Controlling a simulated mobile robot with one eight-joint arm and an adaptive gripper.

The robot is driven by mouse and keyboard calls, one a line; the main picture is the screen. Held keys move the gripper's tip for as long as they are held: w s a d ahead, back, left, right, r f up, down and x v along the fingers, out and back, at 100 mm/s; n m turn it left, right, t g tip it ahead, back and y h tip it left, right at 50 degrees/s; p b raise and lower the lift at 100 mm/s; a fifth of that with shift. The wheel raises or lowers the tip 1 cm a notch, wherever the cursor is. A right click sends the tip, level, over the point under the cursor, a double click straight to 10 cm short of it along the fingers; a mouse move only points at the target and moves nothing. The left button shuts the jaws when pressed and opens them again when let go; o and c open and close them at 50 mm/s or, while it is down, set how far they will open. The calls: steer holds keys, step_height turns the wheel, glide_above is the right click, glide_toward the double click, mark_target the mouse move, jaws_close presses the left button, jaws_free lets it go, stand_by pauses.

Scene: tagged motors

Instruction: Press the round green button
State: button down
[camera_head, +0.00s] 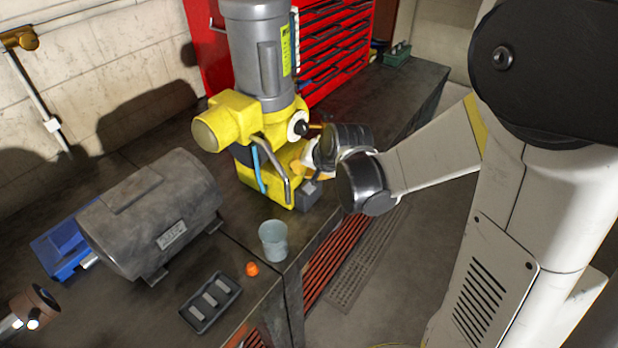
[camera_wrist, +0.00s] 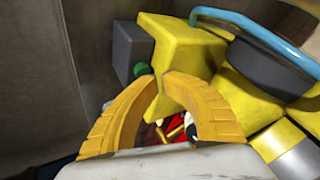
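The round green button (camera_wrist: 140,70) shows in the wrist view, on a dark grey box (camera_wrist: 132,48) at the side of a yellow machine (camera_wrist: 185,55). My gripper's two curved yellow fingers (camera_wrist: 161,82) meet at their tips, with nothing seen between them. The tips appear just beside the button in the picture; I cannot tell whether they touch anything. In the head view, the yellow machine (camera_head: 270,165) with a grey motor on top stands on the bench, and my gripper (camera_head: 302,170) is at its right side. The grey box (camera_head: 311,192) shows low there; the button is hidden.
A grey motor (camera_head: 150,215) lies on the dark bench at the left. A grey cup (camera_head: 273,240), an orange cap (camera_head: 252,269) and a black tray (camera_head: 188,314) are in front. A red cabinet (camera_head: 330,45) stands behind.

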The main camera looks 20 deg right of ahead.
mark_target(304, 179)
steer(key=shift+s+a+r, duration=0.3)
steer(key=shift+r, duration=0.1)
steer(key=shift+w+d, duration=0.1)
step_height(304, 179, up, 6)
steer(key=p, duration=0.5)
steer(key=shift+r, duration=0.1)
stand_by(1.9)
